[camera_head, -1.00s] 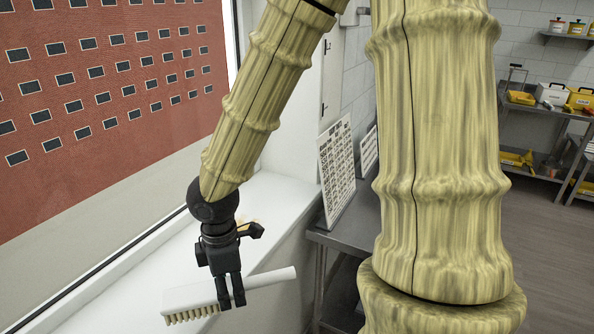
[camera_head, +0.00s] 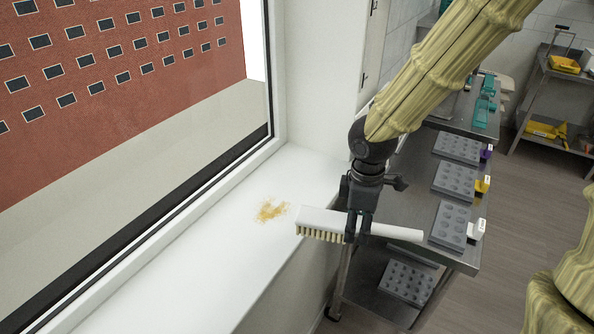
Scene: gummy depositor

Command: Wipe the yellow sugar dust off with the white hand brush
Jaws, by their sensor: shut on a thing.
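The white hand brush (camera_head: 322,219) has a white back and handle with cream bristles facing down. My gripper (camera_head: 353,228) is shut on the brush near where the handle meets the head. The handle points right and the bristled end points left. The yellow sugar dust (camera_head: 270,210) lies as a small smear on the white window sill (camera_head: 205,258). In the picture the brush head is just right of the dust, over the sill's inner edge. I cannot tell how high the bristles are above the sill.
A steel table (camera_head: 403,212) right of the sill holds grey moulds (camera_head: 451,226) with small coloured tags and teal items (camera_head: 484,105). Another grey mould (camera_head: 408,282) lies on its lower shelf. A window frame (camera_head: 230,180) borders the sill on the left. Shelving (camera_head: 545,100) stands far right.

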